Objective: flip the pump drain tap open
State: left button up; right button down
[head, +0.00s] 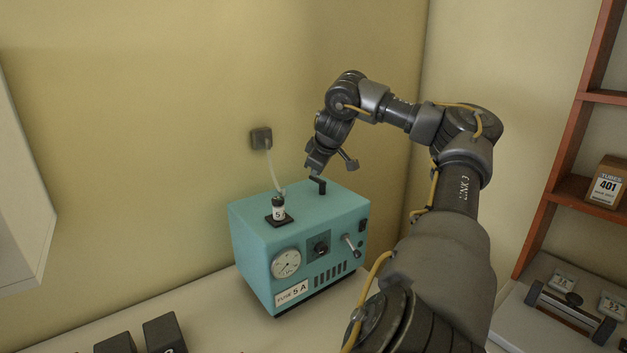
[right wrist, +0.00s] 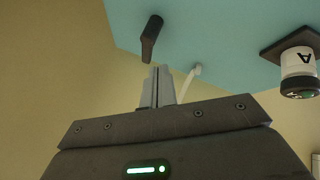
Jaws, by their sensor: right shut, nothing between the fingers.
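The pump is a teal box (head: 300,217) on the bench against the wall. A small black bent lever (head: 318,184), which looks like the drain tap, stands on its top near the back; in the right wrist view the lever (right wrist: 151,38) shows just beyond the fingertips. My right gripper (head: 311,169) is shut and empty beside the lever; its closed fingers (right wrist: 158,78) appear slightly apart from it. A pale lever (head: 348,244) sits on the front panel. My left gripper is not in view.
A black-and-white fuse holder (head: 278,208) stands on the pump top. A pale hose (head: 270,168) runs to a wall socket (head: 261,138). Black blocks (head: 163,333) lie at front left. A red shelf (head: 565,150) with a tubes box (head: 607,184) is at right.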

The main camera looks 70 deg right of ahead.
jog(key=b+v, duration=0.1)
jog(key=v, duration=0.4)
jog(key=shift+s+a+r, duration=0.15)
jog(key=shift+a+r, duration=0.1)
dwell(0.5)
